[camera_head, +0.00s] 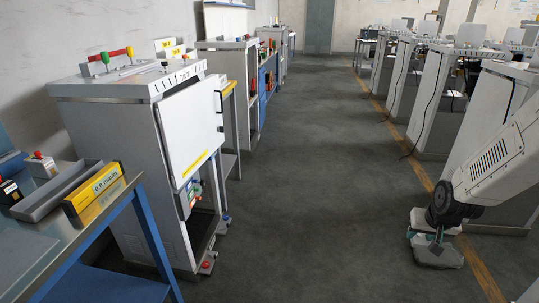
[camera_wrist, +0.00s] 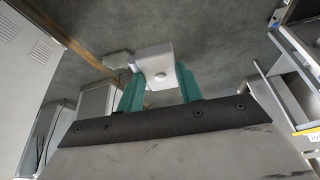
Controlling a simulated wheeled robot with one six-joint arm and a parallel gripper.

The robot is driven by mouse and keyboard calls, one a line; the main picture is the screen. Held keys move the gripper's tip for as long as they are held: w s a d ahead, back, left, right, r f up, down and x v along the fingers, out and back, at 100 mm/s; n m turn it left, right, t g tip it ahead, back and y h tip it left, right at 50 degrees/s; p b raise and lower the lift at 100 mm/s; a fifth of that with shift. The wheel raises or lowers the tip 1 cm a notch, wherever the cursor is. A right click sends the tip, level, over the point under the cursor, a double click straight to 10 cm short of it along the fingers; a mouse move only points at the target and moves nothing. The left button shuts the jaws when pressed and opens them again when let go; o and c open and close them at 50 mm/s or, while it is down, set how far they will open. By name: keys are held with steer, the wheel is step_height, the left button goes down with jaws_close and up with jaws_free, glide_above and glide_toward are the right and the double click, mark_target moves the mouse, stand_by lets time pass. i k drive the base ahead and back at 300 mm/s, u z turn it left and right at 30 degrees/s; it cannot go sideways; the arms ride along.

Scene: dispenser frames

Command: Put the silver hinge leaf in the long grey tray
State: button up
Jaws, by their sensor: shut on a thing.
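The long grey tray (camera_head: 70,188) lies on the metal-topped bench at the left in the head view, and its inside looks empty where it shows. My gripper (camera_head: 436,240) hangs low at the right in that view, far from the tray. In the wrist view my gripper (camera_wrist: 160,84) has its teal fingers shut on a pale silver piece with a round spot, which I take for the silver hinge leaf (camera_wrist: 155,62). The fingers cover its sides. In the head view the leaf is too small to make out clearly.
A yellow labelled box (camera_head: 94,187) stands right beside the tray, and small dark boxes (camera_head: 10,190) stand on its left. A grey cabinet (camera_head: 140,165) rises behind the bench (camera_head: 110,215). The grey floor aisle (camera_head: 305,190) between cabinet and right-hand workstations is clear.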

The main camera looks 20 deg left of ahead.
mark_target(47, 203)
steer(key=u, duration=1.1)
